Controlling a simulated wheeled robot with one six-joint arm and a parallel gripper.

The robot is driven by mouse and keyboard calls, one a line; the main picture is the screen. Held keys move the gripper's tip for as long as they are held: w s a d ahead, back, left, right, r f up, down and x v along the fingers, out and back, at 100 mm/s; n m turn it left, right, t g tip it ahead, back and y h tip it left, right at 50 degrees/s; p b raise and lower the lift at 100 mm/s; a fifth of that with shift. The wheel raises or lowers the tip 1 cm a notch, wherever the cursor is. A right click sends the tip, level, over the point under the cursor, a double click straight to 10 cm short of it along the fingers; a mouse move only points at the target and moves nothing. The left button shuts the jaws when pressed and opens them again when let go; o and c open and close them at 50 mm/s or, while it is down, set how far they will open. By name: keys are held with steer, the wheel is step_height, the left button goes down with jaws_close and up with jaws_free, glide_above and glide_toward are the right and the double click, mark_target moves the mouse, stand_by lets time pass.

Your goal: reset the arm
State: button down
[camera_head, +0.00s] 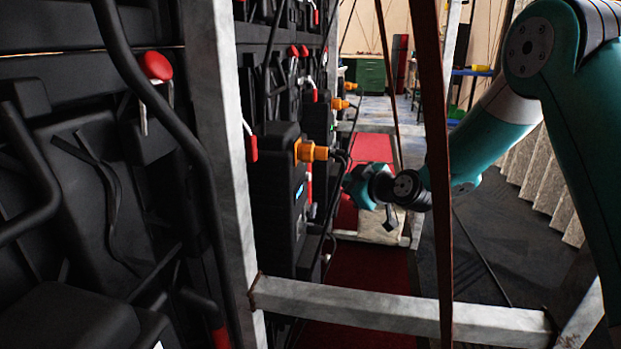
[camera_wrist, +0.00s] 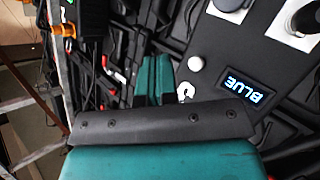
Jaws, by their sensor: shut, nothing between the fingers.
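My teal arm comes in from the right in the head view. My gripper (camera_head: 358,187) is in front of the back of the video wall, right of a black box (camera_head: 272,200) with a small lit blue display, and apart from it as far as I can tell. In the wrist view my gripper's teal fingers (camera_wrist: 156,78) are together with nothing between them. The black box (camera_wrist: 222,70) there shows a display reading "BLUE" (camera_wrist: 242,88), with round knobs or sockets beside it.
An orange connector (camera_head: 310,151) with a black cable sticks out of the box near my gripper. Grey metal frame bars (camera_head: 350,303) and a thin dark red strut (camera_head: 437,170) stand between the head camera and the arm. Dark floor (camera_head: 500,240) lies open at right.

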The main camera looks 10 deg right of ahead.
steer(key=s+a+r+g, duration=0.2)
steer(key=s+a+g, duration=0.1)
steer(key=s, duration=0.6)
steer(key=s+a+r+m+g, duration=0.1)
steer(key=s+a+r+g, duration=0.1)
steer(key=s, duration=0.7)
steer(key=s+a+r+g, duration=0.1)
steer(key=s+a+g, duration=0.3)
steer(key=s, duration=0.5)
steer(key=shift+s+r+m+g, duration=0.1)
steer(key=shift+r+m+g, duration=0.25)
steer(key=shift+g, duration=0.25)
steer(key=s+d+r+m+g+h+p, duration=0.2)
steer(key=s+d+g, duration=0.1)
steer(key=s, duration=1)
step_height(320, 180, up, 32)
steer(key=p, duration=3.1)
steer(key=shift+w+a+f+p, duration=0.2)
steer(key=shift+w+p, duration=0.05)
steer(key=shift+p, duration=0.15)
steer(key=shift+f, duration=0.1)
